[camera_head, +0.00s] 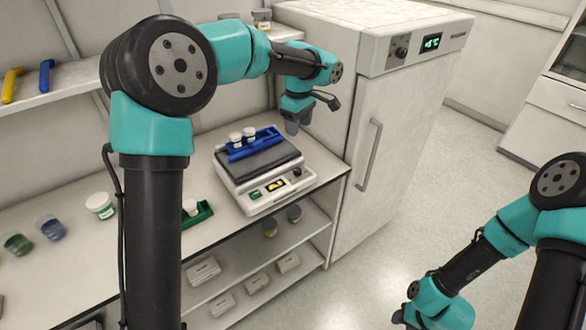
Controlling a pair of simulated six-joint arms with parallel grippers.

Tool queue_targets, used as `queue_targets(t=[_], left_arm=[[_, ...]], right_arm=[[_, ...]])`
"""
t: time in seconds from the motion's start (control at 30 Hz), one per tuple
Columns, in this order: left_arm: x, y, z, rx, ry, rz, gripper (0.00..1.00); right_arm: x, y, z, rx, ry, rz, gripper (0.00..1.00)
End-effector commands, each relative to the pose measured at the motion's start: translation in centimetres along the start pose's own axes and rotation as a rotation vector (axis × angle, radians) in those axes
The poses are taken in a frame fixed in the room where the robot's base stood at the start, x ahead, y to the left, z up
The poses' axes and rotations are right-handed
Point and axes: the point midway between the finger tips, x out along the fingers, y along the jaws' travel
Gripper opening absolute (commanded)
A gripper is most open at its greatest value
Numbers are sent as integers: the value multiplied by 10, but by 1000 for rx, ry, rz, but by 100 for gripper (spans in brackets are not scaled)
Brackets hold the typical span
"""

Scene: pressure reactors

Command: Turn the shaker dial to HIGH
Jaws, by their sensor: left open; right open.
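The shaker (264,193) stands on the bench beside the fridge-like cabinet. Its front panel carries a green-marked control (254,194), a small lit yellow display (276,185) and a dark dial (297,172) at the right end. The dial's setting is too small to read. A blue rack (262,147) with white-capped vials (236,139) sits on the shaker's dark platform. My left gripper (292,127) is open and empty, pointing down above the back right of the shaker, apart from the dial. My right arm's wrist is at the bottom edge; its fingers are out of frame.
The white cabinet (400,130) with a handle and its own knob (400,51) stands close to the right. A green rack (200,216) and several jars (100,205) lie on the bench to the left. The floor at right is clear.

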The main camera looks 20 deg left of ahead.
Motion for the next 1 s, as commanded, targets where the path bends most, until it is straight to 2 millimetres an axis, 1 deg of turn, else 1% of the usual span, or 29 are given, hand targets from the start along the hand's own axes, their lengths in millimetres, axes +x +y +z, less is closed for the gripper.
queue_targets(t=[0.23,0.37,0.57,1.0], left_arm=[[2,0,0,1,0,0,57],[12,0,-1,1,0,-1,57],[39,0,-1,2,0,-3,57],[114,-1,0,3,-1,-2,57]], right_arm=[[0,0,0,0,0,0,43],[0,0,0,0,0,0,43],[0,0,0,0,0,0,43],[0,0,0,0,0,0,43]])
